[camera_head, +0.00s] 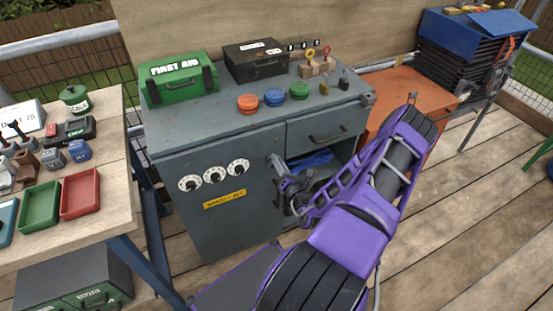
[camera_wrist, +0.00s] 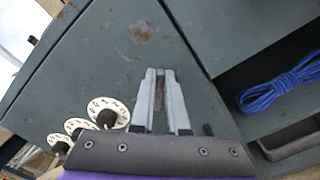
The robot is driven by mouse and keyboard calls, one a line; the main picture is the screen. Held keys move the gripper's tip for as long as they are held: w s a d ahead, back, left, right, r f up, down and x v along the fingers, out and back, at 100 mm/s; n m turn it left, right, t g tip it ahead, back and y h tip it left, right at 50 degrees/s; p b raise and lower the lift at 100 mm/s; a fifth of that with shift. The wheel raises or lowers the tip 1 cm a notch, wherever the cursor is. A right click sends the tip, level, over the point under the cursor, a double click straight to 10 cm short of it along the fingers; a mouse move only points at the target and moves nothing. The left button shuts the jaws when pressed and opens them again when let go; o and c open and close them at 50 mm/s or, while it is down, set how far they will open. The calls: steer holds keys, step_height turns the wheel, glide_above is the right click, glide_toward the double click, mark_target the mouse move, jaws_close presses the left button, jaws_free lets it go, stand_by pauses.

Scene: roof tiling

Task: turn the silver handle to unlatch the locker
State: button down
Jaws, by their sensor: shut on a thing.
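The locker (camera_head: 226,222) is a grey metal cabinet with a door at the left bearing three dials and a yellow label. Its door face also shows in the wrist view (camera_wrist: 100,55). My gripper (camera_head: 275,160) reaches the upper right edge of this door. In the wrist view its two pale fingers (camera_wrist: 160,76) lie against the door with a narrow gap between them. They are shut on the silver handle (camera_wrist: 159,92), which is mostly hidden between them. The door looks closed, its edge in line with the frame.
An open compartment with blue rope (camera_wrist: 280,82) lies right of the door, under a drawer (camera_head: 325,127). A green first aid box (camera_head: 178,82), a black case (camera_head: 256,60) and coloured pucks stand on top. A wooden table (camera_head: 110,190) with trays is at the left.

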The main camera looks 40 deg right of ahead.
steer(key=shift+a+f+m+p, duration=0.1)
steer(key=shift+f+m+p, duration=0.15)
steer(key=shift+m, duration=1.3)
steer(key=shift+f+m+p, duration=0.25)
steer(key=shift+m, duration=1.35)
steer(key=shift+a+f+m+p, duration=0.1)
steer(key=shift+f+m+p, duration=0.15)
steer(key=shift+m, duration=1.3)
steer(key=c, duration=0.9)
jaws_free()
steer(key=shift+d, duration=0.1)
steer(key=v, duration=1.7)
steer(key=shift+s+d+p, duration=0.15)
steer(key=shift+s+p, duration=0.05)
steer(key=shift+p, duration=0.15)
